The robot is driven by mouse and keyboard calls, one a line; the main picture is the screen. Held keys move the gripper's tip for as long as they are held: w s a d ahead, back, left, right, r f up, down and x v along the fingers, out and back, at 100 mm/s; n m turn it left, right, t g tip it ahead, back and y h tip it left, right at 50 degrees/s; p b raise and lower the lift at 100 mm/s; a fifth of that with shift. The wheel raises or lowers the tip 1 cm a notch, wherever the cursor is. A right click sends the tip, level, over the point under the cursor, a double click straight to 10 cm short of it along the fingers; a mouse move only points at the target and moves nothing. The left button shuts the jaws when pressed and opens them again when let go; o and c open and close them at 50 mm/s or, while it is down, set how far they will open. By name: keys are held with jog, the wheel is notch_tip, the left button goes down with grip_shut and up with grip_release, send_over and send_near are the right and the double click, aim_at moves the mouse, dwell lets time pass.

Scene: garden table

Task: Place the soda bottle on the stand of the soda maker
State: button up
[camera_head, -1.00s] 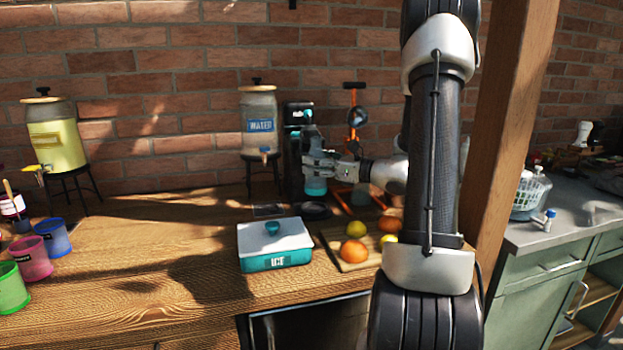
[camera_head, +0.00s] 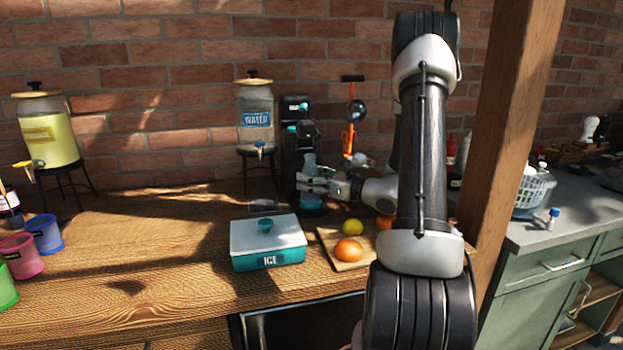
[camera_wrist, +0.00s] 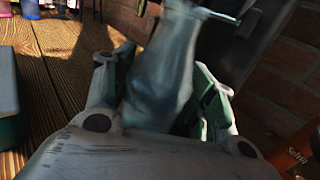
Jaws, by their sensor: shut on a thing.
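The soda maker (camera_head: 290,140) is a tall black machine standing against the brick wall. The soda bottle (camera_head: 310,163) is bluish and clear, upright in the head view in front of the machine. My gripper (camera_head: 314,184) reaches in from the right and is shut around the bottle. In the wrist view the bottle (camera_wrist: 165,65) stands between the two fingers of my gripper (camera_wrist: 160,95). The bottle's lower end is close to the machine's base; I cannot tell whether it touches the stand, which is largely hidden.
A water dispenser (camera_head: 255,105) stands left of the machine and an orange press (camera_head: 350,115) to its right. An ice box (camera_head: 268,245) and a board (camera_head: 345,262) with fruit lie in front. The table's left middle is clear.

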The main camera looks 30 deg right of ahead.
jog(key=shift+r, duration=0.1)
jog(key=o, duration=1.5)
